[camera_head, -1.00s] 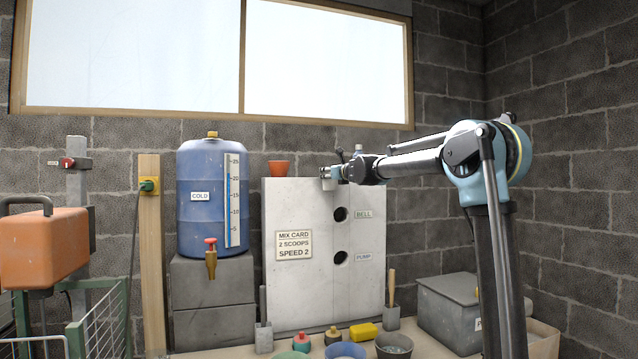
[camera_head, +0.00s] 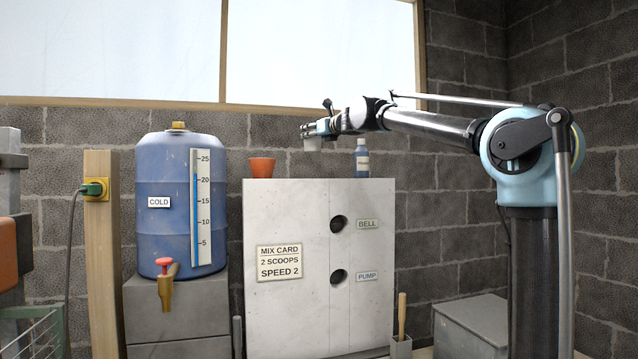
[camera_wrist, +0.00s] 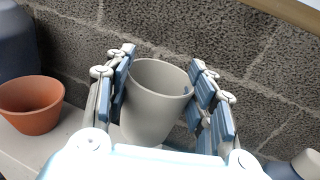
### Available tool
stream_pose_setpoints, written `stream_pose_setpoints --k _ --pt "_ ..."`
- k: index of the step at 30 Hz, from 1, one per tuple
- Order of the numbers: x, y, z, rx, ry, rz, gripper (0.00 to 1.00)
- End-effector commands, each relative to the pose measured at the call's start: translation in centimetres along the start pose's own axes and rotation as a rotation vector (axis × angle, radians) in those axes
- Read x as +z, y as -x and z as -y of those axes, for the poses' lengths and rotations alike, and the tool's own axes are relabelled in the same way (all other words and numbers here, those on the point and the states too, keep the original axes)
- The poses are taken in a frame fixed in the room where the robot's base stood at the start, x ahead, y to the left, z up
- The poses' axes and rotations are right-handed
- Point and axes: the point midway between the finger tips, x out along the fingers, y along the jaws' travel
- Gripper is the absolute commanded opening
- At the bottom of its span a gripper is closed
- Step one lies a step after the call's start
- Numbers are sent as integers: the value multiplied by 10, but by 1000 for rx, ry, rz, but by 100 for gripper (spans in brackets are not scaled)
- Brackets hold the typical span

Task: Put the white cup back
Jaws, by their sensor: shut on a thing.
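The white cup (camera_wrist: 152,105) is upright between the two finger pads of my gripper (camera_wrist: 163,62) in the wrist view. The fingers are shut on its sides. A gap shows between the cup's base and that edge. What lies directly under the cup is hidden in the wrist view.
An orange pot (camera_head: 262,167) stands on the block's top, left of the cup. A blue bottle (camera_head: 362,158) with a white cap stands right of it. A blue water barrel (camera_head: 177,205) is further left. The block wall is close behind. The block's top between pot and bottle looks clear.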

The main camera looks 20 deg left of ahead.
Motion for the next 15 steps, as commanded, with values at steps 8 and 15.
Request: stream_pose_setpoints --k 8,15 --pt "-34 1 0 -1 0 0 24" --pt "-57 2 3 -6 0 0 24"
